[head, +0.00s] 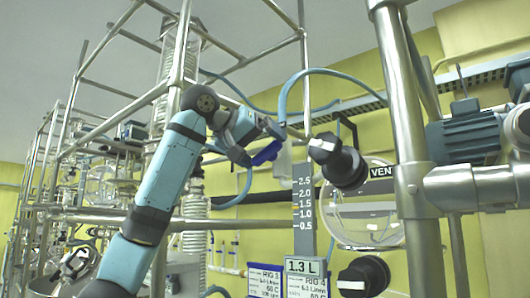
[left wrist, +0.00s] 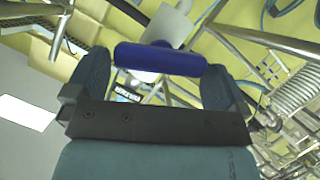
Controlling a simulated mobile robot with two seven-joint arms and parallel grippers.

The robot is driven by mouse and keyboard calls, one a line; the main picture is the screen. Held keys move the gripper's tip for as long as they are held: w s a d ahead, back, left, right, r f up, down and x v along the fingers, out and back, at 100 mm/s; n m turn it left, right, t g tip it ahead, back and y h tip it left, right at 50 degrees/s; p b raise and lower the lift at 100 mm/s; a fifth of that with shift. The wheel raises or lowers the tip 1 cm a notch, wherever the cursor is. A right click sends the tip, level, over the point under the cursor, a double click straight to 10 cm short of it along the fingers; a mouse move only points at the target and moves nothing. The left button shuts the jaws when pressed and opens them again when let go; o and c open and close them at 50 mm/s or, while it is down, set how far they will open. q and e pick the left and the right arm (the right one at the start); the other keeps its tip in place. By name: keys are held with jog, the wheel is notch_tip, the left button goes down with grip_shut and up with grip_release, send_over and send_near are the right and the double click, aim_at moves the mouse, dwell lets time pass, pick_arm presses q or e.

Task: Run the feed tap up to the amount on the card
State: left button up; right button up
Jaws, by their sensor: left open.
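A blue bar handle (head: 267,153) sits on the pipework in the middle of the head view. In the left wrist view the blue handle (left wrist: 160,58) lies across the space between my fingers. My left gripper (head: 258,143) is open around or just short of this handle; contact cannot be told. Its two fingers (left wrist: 155,65) stand apart, one at each end of the bar. A white card (head: 302,266) reads 1.3 L. Above it a grey scale (head: 303,212) is marked from 0.5 to 2.5. No liquid level can be made out. My right gripper is out of view.
A black knob (head: 340,161) stands right of the handle, near a VENT label (head: 382,172). A second black knob (head: 363,276) is lower down. A round glass vessel (head: 362,214) sits behind. A thick steel post (head: 405,140) and a blue motor (head: 466,133) stand at the right.

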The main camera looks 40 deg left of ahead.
pick_arm(q)
jog(key=b+v, duration=0.2)
jog(key=v, duration=1)
jog(key=shift+s+b, duration=0.3)
jog(key=shift+b, duration=0.05)
jog(key=shift+a+r, duration=0.1)
jog(key=shift+a, duration=0.05)
dwell(6.3)
